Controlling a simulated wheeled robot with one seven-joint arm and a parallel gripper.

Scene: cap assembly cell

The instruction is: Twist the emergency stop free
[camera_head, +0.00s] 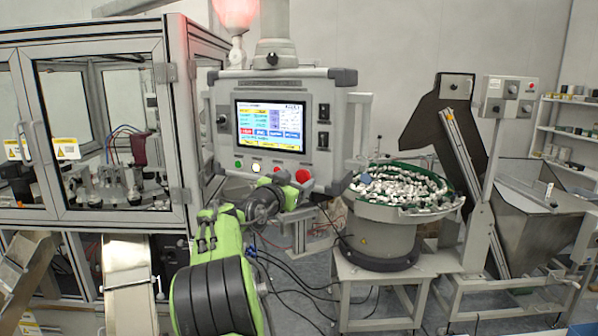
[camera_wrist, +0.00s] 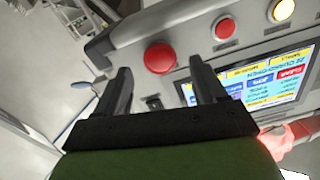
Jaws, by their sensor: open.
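The emergency stop is a round red mushroom button (camera_head: 303,176) at the lower right of the control panel (camera_head: 225,140). In the wrist view the red button (camera_wrist: 160,58) appears between and just beyond the two dark fingers of my gripper (camera_wrist: 160,70). My gripper is open, with one finger to each side of the button in that picture and nothing held. A gap shows between the fingers and the button; I cannot tell its depth. In the head view my arm partly hides the area below the button.
A glass-walled machine (camera_head: 180,120) stands left. A bowl feeder (camera_head: 405,212) full of small white parts stands right. Cables hang below the panel.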

